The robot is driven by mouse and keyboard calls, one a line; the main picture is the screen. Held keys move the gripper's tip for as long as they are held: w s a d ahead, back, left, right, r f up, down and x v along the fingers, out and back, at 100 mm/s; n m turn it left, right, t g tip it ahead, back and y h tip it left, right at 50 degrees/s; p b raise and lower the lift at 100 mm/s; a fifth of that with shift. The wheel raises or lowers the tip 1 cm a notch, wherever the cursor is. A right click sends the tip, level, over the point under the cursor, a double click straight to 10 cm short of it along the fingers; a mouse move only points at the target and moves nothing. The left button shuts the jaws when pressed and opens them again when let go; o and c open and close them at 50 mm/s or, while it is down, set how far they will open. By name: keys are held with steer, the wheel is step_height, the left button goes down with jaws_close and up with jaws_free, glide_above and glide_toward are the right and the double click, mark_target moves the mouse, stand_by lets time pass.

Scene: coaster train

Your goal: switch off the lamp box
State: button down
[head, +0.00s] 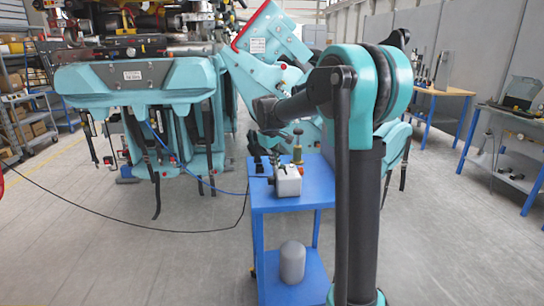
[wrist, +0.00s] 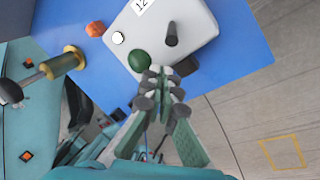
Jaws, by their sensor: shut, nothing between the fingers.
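The lamp box is a light grey box (wrist: 195,22) with rounded corners, on the blue table top; the head view shows it small near the table's front (head: 288,183). Its top carries a black lever (wrist: 171,35), a white round button (wrist: 118,38) and a label reading 12. A dark green dome (wrist: 139,61) sits at its near edge. My gripper (wrist: 160,72) is shut and empty, its fingertips close beside the green dome and below the lever in the wrist view. I cannot tell whether they touch the dome. The fingertips hide part of the box's near edge.
A brass-coloured cylinder (wrist: 64,63) and an orange piece (wrist: 95,29) are left of the box in the wrist view. The blue table (head: 320,192) has a grey cylinder (head: 292,262) on its lower shelf. The coaster train (head: 135,90) is at the left.

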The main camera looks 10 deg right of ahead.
mark_target(285, 171)
steer(key=shift+s+d+r, duration=0.2)
steer(key=shift+s+d, duration=0.2)
steer(key=shift+s, duration=0.2)
steer(key=shift+s+d+r, duration=0.15)
steer(key=shift+s+d, duration=0.2)
steer(key=shift+s, duration=0.25)
steer(key=shift+d+r+y, duration=0.15)
steer(key=shift+d+y, duration=0.2)
steer(key=shift+y, duration=0.35)
steer(key=shift+d+r+m+y, duration=0.15)
steer(key=shift+d+m+y, duration=0.15)
steer(key=shift+d+y, duration=0.45)
steer(key=y, duration=0.3)
steer(key=shift+d, duration=0.4)
steer(key=shift+a, duration=0.1)
steer(key=shift+a+f, duration=0.35)
steer(key=shift+a, duration=0.25)
